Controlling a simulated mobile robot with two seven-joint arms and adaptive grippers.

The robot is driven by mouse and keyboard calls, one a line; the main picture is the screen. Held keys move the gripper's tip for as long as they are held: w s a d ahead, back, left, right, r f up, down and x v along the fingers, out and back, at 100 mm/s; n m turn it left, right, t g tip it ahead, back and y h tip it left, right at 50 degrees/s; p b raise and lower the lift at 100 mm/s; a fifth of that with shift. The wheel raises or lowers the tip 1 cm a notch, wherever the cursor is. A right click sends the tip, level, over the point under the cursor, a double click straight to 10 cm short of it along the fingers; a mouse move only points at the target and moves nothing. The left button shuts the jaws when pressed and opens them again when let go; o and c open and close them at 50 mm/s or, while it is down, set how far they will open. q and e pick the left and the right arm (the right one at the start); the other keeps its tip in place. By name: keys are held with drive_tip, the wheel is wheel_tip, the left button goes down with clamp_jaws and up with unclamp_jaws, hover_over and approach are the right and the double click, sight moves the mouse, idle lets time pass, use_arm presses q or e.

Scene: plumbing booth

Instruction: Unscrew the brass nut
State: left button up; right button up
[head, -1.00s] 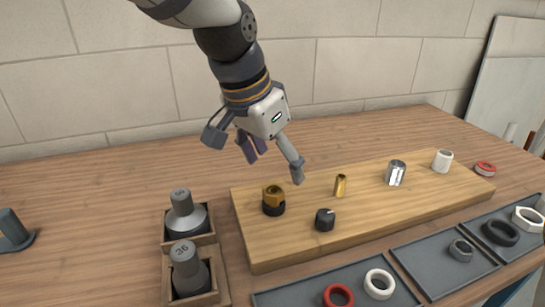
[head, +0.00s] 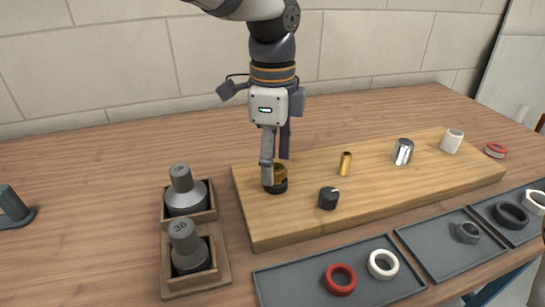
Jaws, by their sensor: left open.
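The brass nut (head: 281,172) sits on a black fitting (head: 279,187) at the left end of the wooden board. My left gripper (head: 276,168) points down over it and is open. One finger stands in front of the nut and hides part of it. The other finger is behind it. I cannot tell whether either finger touches the nut. My right gripper is not in view.
The wooden board (head: 370,199) also bears a brass cylinder (head: 345,163), a black knob (head: 328,198), a chrome sleeve (head: 403,152) and a white fitting (head: 452,140). Grey trays (head: 335,279) hold rings in front.

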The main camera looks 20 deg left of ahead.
use_arm(q)
drive_tip(key=shift+f, duration=0.3)
drive_tip(key=shift+c, duration=0.5)
drive_tip(key=c, duration=1.2)
drive_tip(key=shift+o, duration=0.2)
drive_tip(key=shift+r+n, duration=0.2)
drive_tip(key=shift+n, duration=0.5)
drive_tip(key=n+p, duration=0.1)
drive_tip(key=n, duration=0.1)
drive_tip(key=shift+s+n, duration=0.1)
drive_tip(key=shift+n, duration=0.2)
drive_tip(key=n, duration=0.6)
drive_tip(key=shift+s+d, duration=0.1)
drive_tip(key=n, duration=0.5)
drive_tip(key=shift+d+n, duration=0.15)
drive_tip(key=shift+n, duration=0.25)
drive_tip(key=o, duration=2)
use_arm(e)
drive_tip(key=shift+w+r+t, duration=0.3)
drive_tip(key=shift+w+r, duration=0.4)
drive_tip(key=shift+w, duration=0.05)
